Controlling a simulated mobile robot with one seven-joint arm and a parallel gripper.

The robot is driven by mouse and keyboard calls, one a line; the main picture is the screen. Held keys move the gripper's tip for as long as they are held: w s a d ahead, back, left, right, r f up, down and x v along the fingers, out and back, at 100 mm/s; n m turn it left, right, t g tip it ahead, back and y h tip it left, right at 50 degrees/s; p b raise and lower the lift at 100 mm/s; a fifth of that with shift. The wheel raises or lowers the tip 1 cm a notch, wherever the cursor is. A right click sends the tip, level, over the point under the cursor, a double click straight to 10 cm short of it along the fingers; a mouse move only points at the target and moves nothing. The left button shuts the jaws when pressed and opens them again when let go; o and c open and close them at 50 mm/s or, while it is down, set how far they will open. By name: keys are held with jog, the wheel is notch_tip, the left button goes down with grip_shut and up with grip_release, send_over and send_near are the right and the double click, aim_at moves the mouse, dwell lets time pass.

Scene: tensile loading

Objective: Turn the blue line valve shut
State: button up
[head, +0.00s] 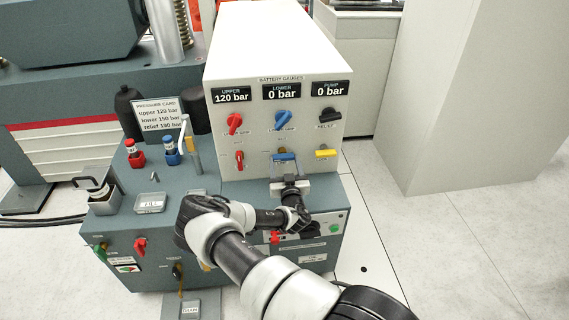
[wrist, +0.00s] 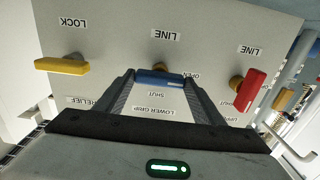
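The blue line valve handle (wrist: 160,78) lies level on the white panel, under the upper blue lower-grip knob in the head view (head: 284,156). In the wrist view, which is upside down, an OPEN label shows beside its right end and a SHUT label just below it. My gripper (wrist: 159,88) is in front of the handle, its fingers apart, one near each end of the handle. I cannot tell whether they touch it. In the head view my gripper (head: 287,172) reaches the handle from below and in front.
The red line valve (wrist: 250,90) and the yellow lock valve (wrist: 62,66) flank the blue one. Above are a red knob (head: 235,123), a blue knob (head: 283,119) and a black relief knob (head: 330,115). Gauges read upper 120, lower 0, pump 0 bar.

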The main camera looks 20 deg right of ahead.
jog(key=shift+m, duration=0.3)
jog(key=m+p, duration=0.1)
jog(key=m, duration=0.2)
jog(key=shift+d+r+m, duration=0.1)
jog(key=shift+r+m, duration=0.05)
jog(key=shift+m, duration=0.15)
jog(key=m, duration=0.5)
jog(key=shift+b, duration=0.3)
jog(key=m+b, duration=0.1)
jog(key=m, duration=0.1)
jog(key=m+b, duration=0.1)
jog(key=m, duration=0.2)
jog(key=shift+f+m, duration=0.2)
jog(key=shift+m, duration=0.1)
jog(key=shift+m+b, duration=1)
jog(key=shift+m, duration=0.5)
jog(key=shift+a+r, duration=0.1)
jog(key=shift+a, duration=0.1)
jog(key=o, duration=1)
jog(key=shift+o, duration=0.2)
